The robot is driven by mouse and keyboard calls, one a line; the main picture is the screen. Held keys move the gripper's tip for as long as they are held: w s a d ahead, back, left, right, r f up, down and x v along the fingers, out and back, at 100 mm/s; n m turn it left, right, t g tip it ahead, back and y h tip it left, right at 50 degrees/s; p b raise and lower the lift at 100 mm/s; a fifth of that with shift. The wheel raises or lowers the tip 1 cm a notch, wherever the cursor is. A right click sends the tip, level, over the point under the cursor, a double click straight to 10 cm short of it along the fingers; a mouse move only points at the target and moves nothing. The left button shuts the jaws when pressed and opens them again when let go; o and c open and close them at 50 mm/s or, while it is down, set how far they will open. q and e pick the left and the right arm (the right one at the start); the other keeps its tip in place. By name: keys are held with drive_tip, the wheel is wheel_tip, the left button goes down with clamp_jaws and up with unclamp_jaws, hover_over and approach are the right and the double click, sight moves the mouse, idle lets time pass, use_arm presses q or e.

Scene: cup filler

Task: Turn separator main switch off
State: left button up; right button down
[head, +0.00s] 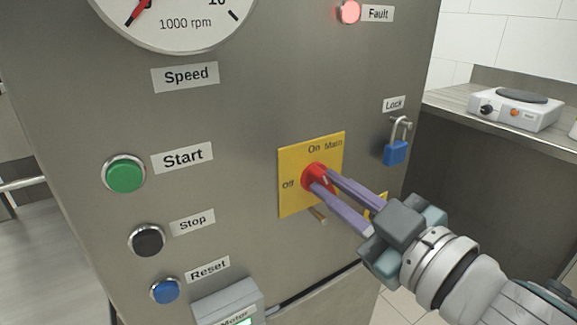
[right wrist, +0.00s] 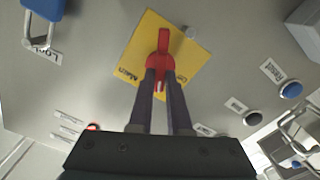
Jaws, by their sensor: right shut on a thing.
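The separator main switch is a red rotary knob (head: 313,172) on a yellow plate (head: 293,200) marked "On", "Main" and "Off". "On" is at the top of the plate and "Off" at the left in the head view. My right gripper (head: 319,184) comes in from the lower right, and its two purple fingers are closed on the knob. In the right wrist view the red knob (right wrist: 163,42) shows beyond the fingertips (right wrist: 161,78), on the tilted yellow plate (right wrist: 196,56). The fingers hide part of the knob, so its exact setting is hard to read. My left gripper is not in view.
The panel also carries a green Start button (head: 124,173), a black Stop button (head: 146,240), a blue Reset button (head: 165,291) and a lit red Fault lamp (head: 349,11). A blue padlock (head: 396,152) hangs right of the switch. A hot plate (head: 515,108) stands on a counter.

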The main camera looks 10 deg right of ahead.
drive_tip(key=n, duration=0.3)
drive_tip(key=n+b, duration=0.1)
drive_tip(key=n, duration=0.3)
drive_tip(key=n+b, duration=0.1)
drive_tip(key=n, duration=0.4)
drive_tip(key=shift+a+f, duration=0.15)
drive_tip(key=shift+n, duration=0.3)
drive_tip(key=c, duration=0.9)
unclamp_jaws()
drive_tip(key=shift+o, duration=0.2)
drive_tip(key=v, duration=1)
drive_tip(key=shift+b, duration=0.35)
